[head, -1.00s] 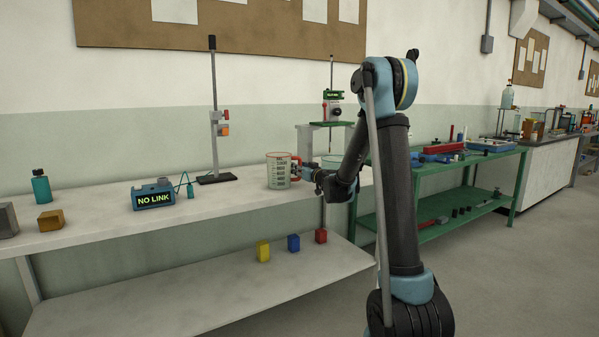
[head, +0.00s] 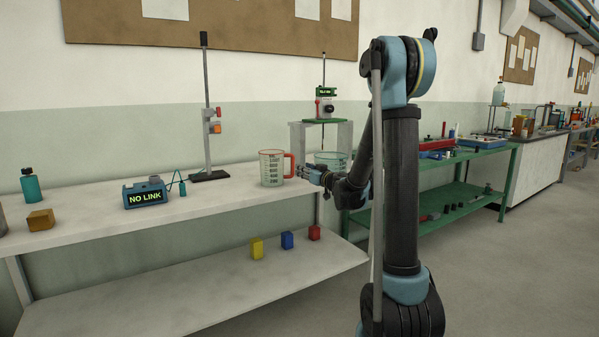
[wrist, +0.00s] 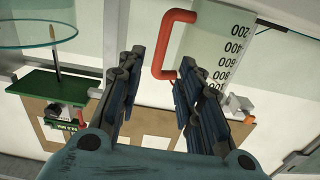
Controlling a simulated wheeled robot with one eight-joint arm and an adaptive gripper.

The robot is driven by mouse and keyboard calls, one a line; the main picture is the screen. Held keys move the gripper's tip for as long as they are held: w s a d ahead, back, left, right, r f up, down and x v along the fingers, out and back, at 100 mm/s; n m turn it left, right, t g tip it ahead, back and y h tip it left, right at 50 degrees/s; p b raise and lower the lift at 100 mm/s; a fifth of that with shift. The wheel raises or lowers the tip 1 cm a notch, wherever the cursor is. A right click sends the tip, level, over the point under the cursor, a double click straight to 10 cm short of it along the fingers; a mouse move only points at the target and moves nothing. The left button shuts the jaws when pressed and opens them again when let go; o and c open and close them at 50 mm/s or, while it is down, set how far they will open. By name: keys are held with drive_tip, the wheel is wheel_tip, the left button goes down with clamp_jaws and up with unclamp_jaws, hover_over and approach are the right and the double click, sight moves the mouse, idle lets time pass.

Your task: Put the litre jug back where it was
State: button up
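The litre jug (head: 272,168) is clear with dark markings and a red rim. It stands upright on the white bench near its right end. Its red handle (head: 292,165) faces right. My gripper (head: 306,173) is just right of the handle and looks apart from it. The red handle (wrist: 168,45) and the jug's marked wall (wrist: 215,45) show beyond the fingertips.
A glass bowl (head: 331,158) is at the bench's right end, close behind my wrist. A clamp stand (head: 208,130) and a NO LINK box (head: 145,193) stand left of the jug. Coloured blocks (head: 287,240) lie on the lower shelf.

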drive_tip(key=shift+s+d, duration=0.25)
drive_tip(key=shift+s, duration=0.2)
drive_tip(key=s+d+f+g+h, duration=0.15)
drive_tip(key=s+g, duration=0.25)
drive_tip(key=s, duration=0.7)
drive_tip(key=s+d+f+g, duration=0.2)
drive_tip(key=s+f+g, duration=0.1)
drive_tip(key=s, duration=0.9)
drive_tip(key=s+d+f+m+g+h, duration=0.2)
drive_tip(key=s+d+f, duration=0.2)
drive_tip(key=s, duration=0.4)
drive_tip(key=s+d+f+m+g+h, duration=0.2)
drive_tip(key=s+d+f+h, duration=0.1)
drive_tip(key=s+d+f, duration=0.2)
drive_tip(key=s+d+f+m+g+h, duration=0.1)
drive_tip(key=s+d+f+m+h, duration=0.1)
drive_tip(key=s+d, duration=0.5)
drive_tip(key=s+f+h, duration=0.1)
drive_tip(key=s+f, duration=0.1)
drive_tip(key=s, duration=0.3)
drive_tip(key=shift+d+f+g, duration=0.2)
drive_tip(key=shift+f+g, duration=0.1)
drive_tip(key=shift+g, duration=0.1)
drive_tip(key=shift+w+h, duration=0.1)
drive_tip(key=shift+h, duration=0.15)
drive_tip(key=shift+w+f, duration=0.2)
drive_tip(key=shift+w, duration=0.25)
